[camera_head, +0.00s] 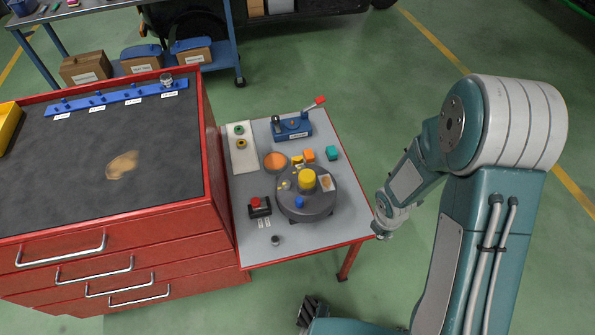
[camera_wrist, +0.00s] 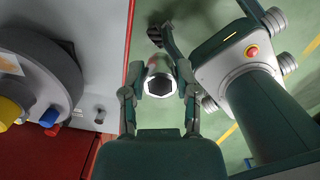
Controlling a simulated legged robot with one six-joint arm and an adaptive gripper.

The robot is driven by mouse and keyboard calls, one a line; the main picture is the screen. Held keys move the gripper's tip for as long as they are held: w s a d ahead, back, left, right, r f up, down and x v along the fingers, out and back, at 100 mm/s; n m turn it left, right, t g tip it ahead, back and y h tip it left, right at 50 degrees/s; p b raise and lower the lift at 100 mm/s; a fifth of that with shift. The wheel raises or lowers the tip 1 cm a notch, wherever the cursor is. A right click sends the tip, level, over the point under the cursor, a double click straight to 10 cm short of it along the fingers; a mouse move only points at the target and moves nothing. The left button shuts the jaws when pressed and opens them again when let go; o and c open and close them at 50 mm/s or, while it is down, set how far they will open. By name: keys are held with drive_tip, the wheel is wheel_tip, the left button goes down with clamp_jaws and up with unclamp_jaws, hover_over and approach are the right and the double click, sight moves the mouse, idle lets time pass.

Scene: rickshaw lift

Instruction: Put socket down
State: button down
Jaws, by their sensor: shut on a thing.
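My gripper (camera_head: 380,231) is just past the right edge of the small grey table (camera_head: 325,235) in the head view. In the wrist view my gripper (camera_wrist: 159,88) is shut on a metal socket (camera_wrist: 159,73) with a dark ring and hexagonal opening facing the camera. Green floor shows behind the socket, and the red table edge is to its left. The held socket cannot be made out in the head view. A small grey cylinder (camera_head: 275,240) stands near the table's front edge, and another socket-like piece (camera_head: 167,80) sits on the blue rail (camera_head: 120,97).
A round dark turntable (camera_head: 310,210) with coloured pieces fills the table's middle. A blue lever device (camera_head: 291,128), an orange bowl (camera_head: 275,162) and a red-button box (camera_head: 259,206) stand around it. The table's front right corner is bare. A red drawer cabinet (camera_head: 110,240) adjoins the left side.

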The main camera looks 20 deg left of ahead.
drive_tip(key=shift+s+a+f+n, duration=0.2)
drive_tip(key=shift+s+n, duration=0.1)
drive_tip(key=shift+n, duration=0.25)
drive_tip(key=shift+s+a+f+n, duration=0.15)
drive_tip(key=shift+s+n, duration=0.15)
drive_tip(key=shift+n, duration=0.25)
drive_tip(key=w+a+f, duration=0.5)
drive_tip(key=w, duration=0.3)
hover_over(356, 217)
wheel_tip(356, 217, down, 5)
drive_tip(key=shift+s+a+r, duration=0.1)
drive_tip(key=shift+s, duration=0.05)
drive_tip(key=shift+f, duration=1.55)
drive_tip(key=shift+c, duration=1.8)
unclamp_jaws()
drive_tip(key=shift+f, duration=0.1)
